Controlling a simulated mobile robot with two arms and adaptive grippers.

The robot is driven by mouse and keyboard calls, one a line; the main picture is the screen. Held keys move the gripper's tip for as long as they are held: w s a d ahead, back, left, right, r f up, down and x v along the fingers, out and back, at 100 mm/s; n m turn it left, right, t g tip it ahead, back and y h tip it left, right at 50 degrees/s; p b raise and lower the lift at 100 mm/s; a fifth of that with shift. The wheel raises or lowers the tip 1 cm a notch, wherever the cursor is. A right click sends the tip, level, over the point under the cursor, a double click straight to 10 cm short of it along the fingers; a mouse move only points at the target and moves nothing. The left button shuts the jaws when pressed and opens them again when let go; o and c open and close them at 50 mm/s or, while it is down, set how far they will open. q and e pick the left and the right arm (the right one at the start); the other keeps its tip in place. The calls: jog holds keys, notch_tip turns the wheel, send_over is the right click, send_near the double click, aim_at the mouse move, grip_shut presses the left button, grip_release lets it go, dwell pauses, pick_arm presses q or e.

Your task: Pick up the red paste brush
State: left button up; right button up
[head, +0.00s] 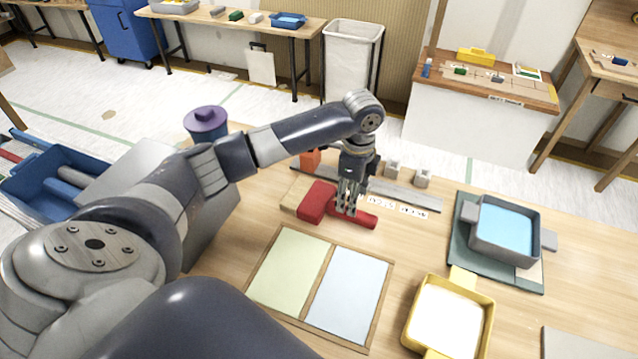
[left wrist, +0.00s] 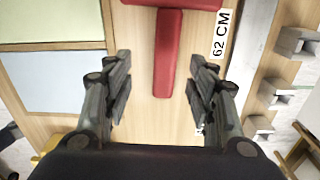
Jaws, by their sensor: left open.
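The red paste brush (head: 317,202) lies flat on the wooden table, with a wide block-shaped head and a narrower handle pointing right. In the left wrist view the brush handle (left wrist: 167,60) extends down between the fingers, and its wide head is cut off at the top edge. My left gripper (head: 348,205) points down over the brush handle and hides part of it. In the left wrist view the left gripper (left wrist: 158,90) is open, with one finger on each side of the handle and a gap on both sides. My right gripper is not in view.
A framed two-panel board (head: 324,280) lies in front of the brush. A metal ruler (head: 405,194) with small metal blocks lies behind it. A yellow tray (head: 410,335) and a grey tray with blue liquid (head: 475,246) stand to the right. A purple-lidded pot (head: 206,118) is behind my arm.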

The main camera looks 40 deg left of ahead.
aim_at(332, 207)
pick_arm(q)
jog(key=f, duration=0.4)
jog(key=w+f, duration=0.1)
jog(key=f, duration=0.2)
jog(key=shift+f+p, duration=0.1)
jog(key=shift+p, duration=0.3)
jog(key=c, duration=1.1)
